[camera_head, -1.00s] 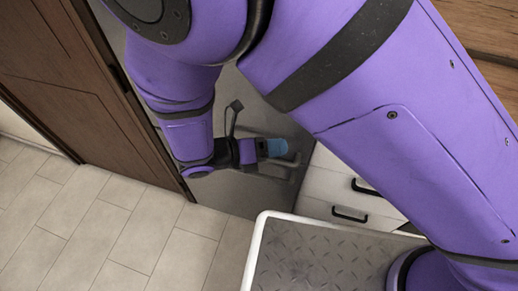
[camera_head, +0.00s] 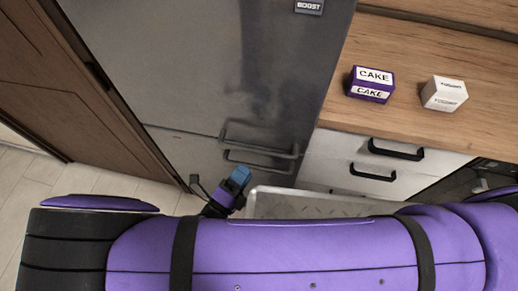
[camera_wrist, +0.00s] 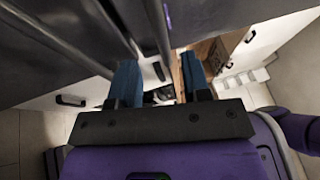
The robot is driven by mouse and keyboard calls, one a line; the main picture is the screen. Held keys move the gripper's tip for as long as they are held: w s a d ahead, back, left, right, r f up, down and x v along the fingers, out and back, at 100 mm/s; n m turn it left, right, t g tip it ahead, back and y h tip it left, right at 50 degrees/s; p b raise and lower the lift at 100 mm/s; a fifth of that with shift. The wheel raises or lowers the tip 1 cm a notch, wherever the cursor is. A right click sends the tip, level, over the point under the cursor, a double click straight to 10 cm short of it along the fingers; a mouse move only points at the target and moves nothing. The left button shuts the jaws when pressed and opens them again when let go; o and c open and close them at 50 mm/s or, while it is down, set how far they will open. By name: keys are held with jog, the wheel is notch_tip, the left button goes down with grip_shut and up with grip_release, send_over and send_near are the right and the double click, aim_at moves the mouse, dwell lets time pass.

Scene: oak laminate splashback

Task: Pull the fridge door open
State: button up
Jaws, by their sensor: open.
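The grey steel fridge (camera_head: 200,70) stands in the middle of the head view, with a large upper door and a lower door (camera_head: 190,150). Both look shut. The upper door's bar handle (camera_head: 262,132) and the lower door's bar handle (camera_head: 258,154) lie close together near the seam. My gripper (camera_head: 240,174) is just in front of and below these handles in the head view, apart from them as far as I can tell. In the wrist view my gripper (camera_wrist: 158,66) has its two blue fingers spread, with nothing clearly held. Grey bars (camera_wrist: 155,25) show close beyond the fingers.
A wooden counter (camera_head: 420,50) right of the fridge bears a purple cake box (camera_head: 371,84) and a white box (camera_head: 444,94). White drawers (camera_head: 340,160) with black handles are below. A brown wooden door or panel (camera_head: 70,90) stands left. Tiled floor (camera_head: 95,180) is clear at left.

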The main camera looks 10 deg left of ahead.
aim_at(260, 150)
jog(key=x, duration=0.8)
grip_shut()
